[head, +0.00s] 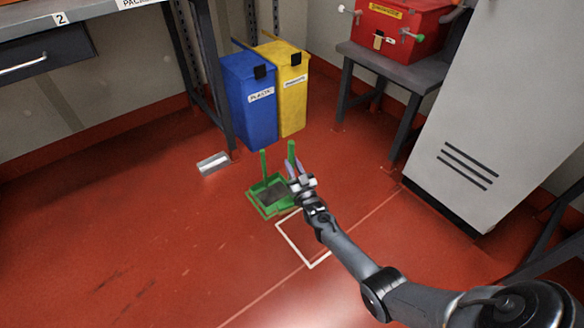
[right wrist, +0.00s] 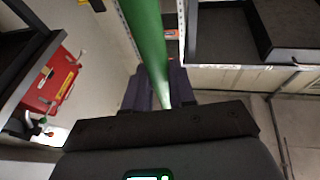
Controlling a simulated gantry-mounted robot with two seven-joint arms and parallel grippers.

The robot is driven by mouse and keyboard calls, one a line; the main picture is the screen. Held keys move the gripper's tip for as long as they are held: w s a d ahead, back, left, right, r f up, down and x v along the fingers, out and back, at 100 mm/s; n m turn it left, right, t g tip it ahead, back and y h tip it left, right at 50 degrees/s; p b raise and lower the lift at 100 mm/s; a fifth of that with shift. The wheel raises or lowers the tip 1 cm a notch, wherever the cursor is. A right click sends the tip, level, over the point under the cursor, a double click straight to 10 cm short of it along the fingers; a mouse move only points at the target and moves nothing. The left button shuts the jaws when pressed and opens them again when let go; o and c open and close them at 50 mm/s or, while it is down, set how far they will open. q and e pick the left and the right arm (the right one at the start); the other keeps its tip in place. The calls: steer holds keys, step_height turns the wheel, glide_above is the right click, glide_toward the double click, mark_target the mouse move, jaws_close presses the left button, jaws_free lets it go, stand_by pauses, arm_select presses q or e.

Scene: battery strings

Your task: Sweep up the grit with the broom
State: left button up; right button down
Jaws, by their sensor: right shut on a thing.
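My right gripper (head: 300,184) is shut on the upright green handle of the broom (head: 291,153), low over the floor. The handle also runs between the fingers in the right wrist view (right wrist: 150,45). The broom's head is not clearly visible behind the gripper and dustpan. A green dustpan (head: 256,200) with its own upright handle sits on the red floor just left of the gripper. A dark patch shows inside the pan; I cannot tell whether it is grit, bristles or shadow. No separate grit can be made out on the floor. My left gripper is not in view.
A blue bin (head: 252,115) and a yellow bin (head: 291,100) stand behind the dustpan. A white square outline (head: 303,260) is on the floor in front. A grey cabinet (head: 480,130) stands right, a workbench (head: 80,22) left. Floor at left is mostly clear.

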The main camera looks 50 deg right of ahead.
steer(key=s+a+p, duration=0.2)
steer(key=s+p, duration=0.1)
steer(key=s, duration=0.9)
steer(key=s+a+p, duration=0.2)
steer(key=s+p, duration=0.2)
steer(key=s, duration=0.8)
step_height(320, 180, down, 5)
steer(key=b, duration=0.4)
steer(key=shift+s+f, duration=0.1)
steer(key=shift+f, duration=0.1)
steer(key=shift+d, duration=0.1)
steer(key=shift+f+b, duration=0.35)
steer(key=shift+b, duration=0.2)
steer(key=shift+f+b, duration=0.35)
steer(key=shift+f, duration=0.1)
